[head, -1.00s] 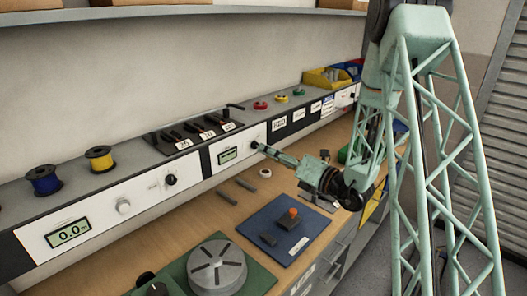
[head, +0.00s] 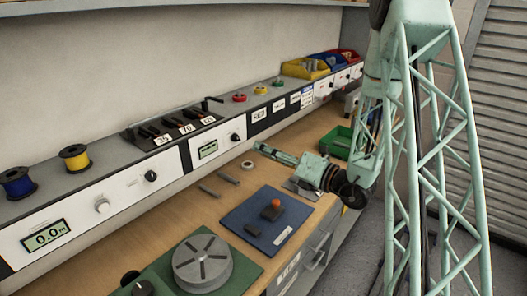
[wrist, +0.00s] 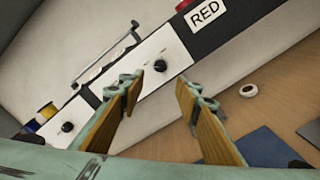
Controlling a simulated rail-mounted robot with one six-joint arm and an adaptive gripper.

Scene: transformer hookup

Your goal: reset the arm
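My gripper (wrist: 155,95) is open and empty in the wrist view, its two wood-toned finger pads apart. Beyond it are the white panel with a black knob (wrist: 161,66) and the RED label (wrist: 207,14). In the head view my gripper (head: 258,147) is at the end of my pale green arm, reaching left above the bench in front of the panel. It touches nothing that I can see. The head view is too small to show its fingers clearly.
Below my arm are a blue mat (head: 250,238) with an orange-topped block (head: 271,210), two grey rods (head: 219,183) and a white ring (head: 247,165). A grey slotted disc (head: 203,264) stands at the front. A green bin (head: 337,142) is behind my arm.

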